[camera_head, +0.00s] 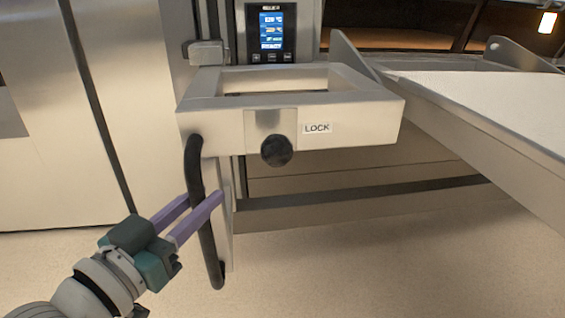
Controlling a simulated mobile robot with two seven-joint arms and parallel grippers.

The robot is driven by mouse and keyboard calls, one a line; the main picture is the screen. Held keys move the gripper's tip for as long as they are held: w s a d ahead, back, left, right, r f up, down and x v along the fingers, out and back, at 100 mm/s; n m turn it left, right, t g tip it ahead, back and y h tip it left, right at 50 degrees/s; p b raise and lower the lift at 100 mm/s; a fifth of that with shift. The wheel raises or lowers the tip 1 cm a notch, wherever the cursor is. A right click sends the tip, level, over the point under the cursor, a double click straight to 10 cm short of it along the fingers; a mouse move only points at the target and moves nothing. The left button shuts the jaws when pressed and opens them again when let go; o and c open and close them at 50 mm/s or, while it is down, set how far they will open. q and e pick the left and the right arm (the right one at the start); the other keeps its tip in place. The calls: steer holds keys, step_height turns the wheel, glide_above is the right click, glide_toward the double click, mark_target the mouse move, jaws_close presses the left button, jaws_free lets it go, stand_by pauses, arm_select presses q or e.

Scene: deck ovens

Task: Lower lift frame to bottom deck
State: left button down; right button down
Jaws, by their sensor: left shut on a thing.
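The lift frame (230,126) is a pale metal box-shaped frame with an open top, in the middle of the head view. Its front face carries a round black knob (276,150) beside a LOCK label (317,128). A black curved bar handle (193,160) hangs from the frame's left front corner. My left gripper (206,202) comes from the lower left, its two purple fingers shut around the handle's middle part. My right gripper is not in view.
A control panel with a lit screen (271,30) is behind the frame. A pale loading board (490,100) with metal side rails extends on the right, beside the oven opening (400,38). Steel cabinet doors (50,150) stand at the left. The floor (350,265) in front is clear.

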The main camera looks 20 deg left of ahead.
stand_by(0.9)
arm_select(q)
step_height(320, 180, down, 3)
steer(key=shift+f+b, duration=0.15)
steer(key=shift+b, duration=0.9)
steer(key=c, duration=0.7)
jaws_free()
steer(key=shift+r, duration=0.2)
steer(key=s+p, duration=0.3)
steer(key=s, duration=0.7)
steer(key=shift+a, duration=0.2)
